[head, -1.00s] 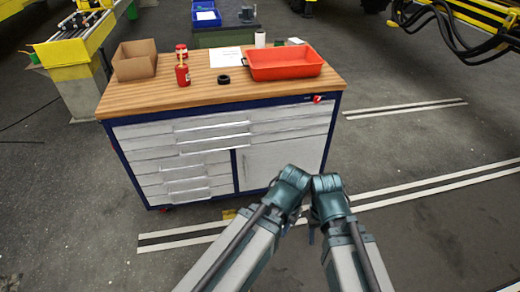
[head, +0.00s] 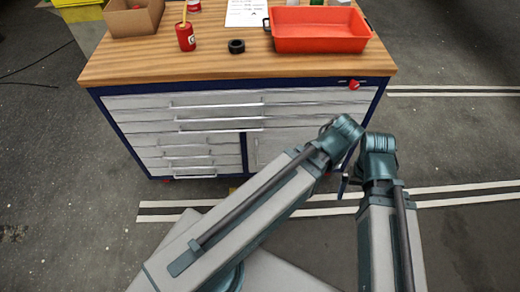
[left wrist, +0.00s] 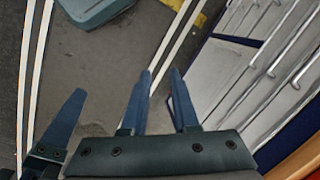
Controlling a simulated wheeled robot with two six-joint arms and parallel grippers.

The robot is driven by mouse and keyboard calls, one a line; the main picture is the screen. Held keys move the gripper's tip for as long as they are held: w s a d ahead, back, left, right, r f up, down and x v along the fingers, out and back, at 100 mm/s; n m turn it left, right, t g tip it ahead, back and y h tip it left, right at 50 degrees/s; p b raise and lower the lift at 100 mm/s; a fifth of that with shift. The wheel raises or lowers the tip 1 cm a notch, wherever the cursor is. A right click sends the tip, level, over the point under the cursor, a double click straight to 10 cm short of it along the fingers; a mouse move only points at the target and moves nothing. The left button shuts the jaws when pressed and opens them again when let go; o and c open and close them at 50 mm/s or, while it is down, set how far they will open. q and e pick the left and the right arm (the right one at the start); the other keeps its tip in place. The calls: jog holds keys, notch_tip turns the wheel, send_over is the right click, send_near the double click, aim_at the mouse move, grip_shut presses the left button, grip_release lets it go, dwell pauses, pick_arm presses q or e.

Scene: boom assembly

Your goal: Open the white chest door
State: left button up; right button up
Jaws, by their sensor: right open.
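The white chest door (head: 275,147) is the plain panel at the chest's lower right in the head view. It looks shut, and my left arm hides part of it. The door also shows in the left wrist view (left wrist: 212,78). My right gripper (head: 343,186) hangs low in front of the chest's right side, open, mostly hidden by my arms. My left gripper is hidden in the head view. Its blue fingers (left wrist: 108,105) show in the left wrist view, spread apart with nothing seen between them, to the left of the door.
The chest's wooden top (head: 200,65) carries a red tray (head: 320,45), a red can (head: 186,38), a black ring (head: 236,46) and a cardboard box (head: 133,20). White drawers (head: 185,150) fill the chest's left. The floor (head: 450,140) to the right is clear.

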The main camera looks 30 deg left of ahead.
pick_arm(q)
jog(key=w+a+f+m+t+y+b, duration=0.2)
jog(key=w+a+f+m+y+b, duration=0.45)
jog(key=f+b, duration=1.15)
jog(key=w+a+f+m+t+y+b, duration=0.3)
jog(key=w+a+f+m+b, duration=0.55)
jog(key=b, duration=1.55)
jog(key=w+a+f+m+t+y+b, duration=0.25)
jog(key=w+a+f+y+b, duration=0.4)
jog(key=f+b, duration=1.3)
jog(key=w+a+h+b, duration=0.1)
jog(key=w+a, duration=0.1)
jog(key=a, duration=0.4)
jog(key=w+a+r+b, duration=0.1)
jog(key=w+a, duration=0.1)
jog(key=a, duration=0.5)
jog(key=shift+a+r+m+h, duration=0.25)
jog(key=shift+r+m+h, duration=0.05)
jog(key=shift+m+h, duration=0.1)
grip_shut()
